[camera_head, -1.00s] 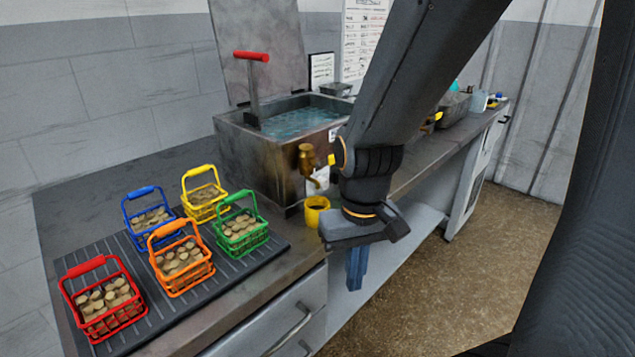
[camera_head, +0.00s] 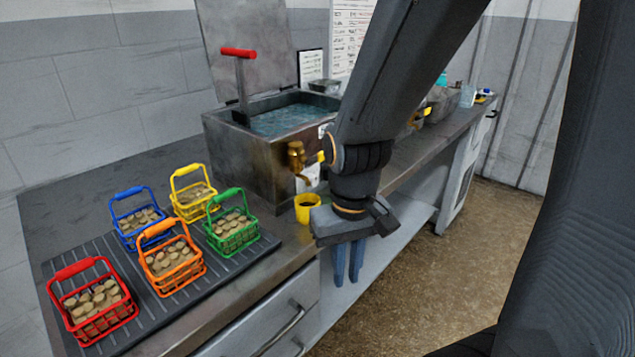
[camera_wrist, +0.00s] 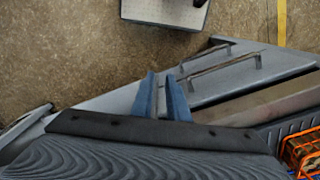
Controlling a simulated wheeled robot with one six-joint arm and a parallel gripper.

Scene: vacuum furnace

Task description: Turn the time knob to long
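I cannot make out a time knob in any view. A metal tank of liquid (camera_head: 240,160) stands on the counter, with a brass tap (camera_head: 297,158) on its front. A small yellow part (camera_head: 321,157) shows beside the tap at my arm's edge, and my arm hides the area behind it. My gripper (camera_head: 347,284) hangs pointing down in front of the counter edge, to the right of the yellow cup (camera_head: 307,206). Its two blue fingers are apart and empty. The wrist view shows the fingers (camera_wrist: 160,78) with a gap between them, above floor and cabinet front.
Red (camera_head: 92,303), orange (camera_head: 170,262), blue (camera_head: 138,217), yellow (camera_head: 193,192) and green (camera_head: 231,226) baskets stand on a ribbed dark mat (camera_head: 180,310) at left. Drawer handles (camera_head: 281,331) stick out below the counter. The floor (camera_head: 430,285) at right is open.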

